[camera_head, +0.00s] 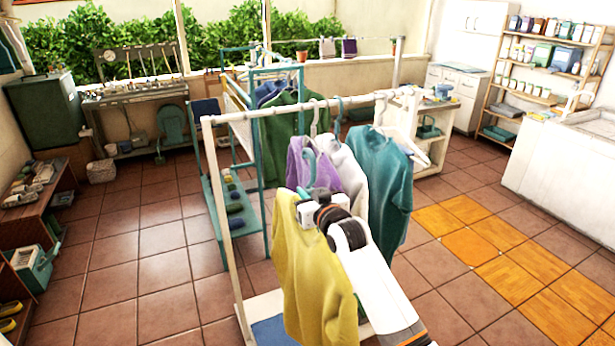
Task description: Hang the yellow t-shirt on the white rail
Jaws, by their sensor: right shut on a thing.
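The yellow t-shirt (300,265) hangs upright in the foreground, in front of the white rail (262,112). My right gripper (318,200) is shut at the neck of the yellow t-shirt, around its hanger; the exact grip is partly hidden by the gripper body. A pale teal hanger hook (309,160) rises above the gripper, below the rail in the picture; I cannot tell whether it touches the rail. Lilac (327,170), white (345,172) and teal (385,190) garments hang behind it along the rail. My left gripper is not in view.
The rail's left upright (222,220) stands left of the t-shirt. A teal rack (262,160) with a green garment (292,135) stands behind. An empty white hanger (398,135) is at the rail's right. Tiled floor (130,250) is open at the left.

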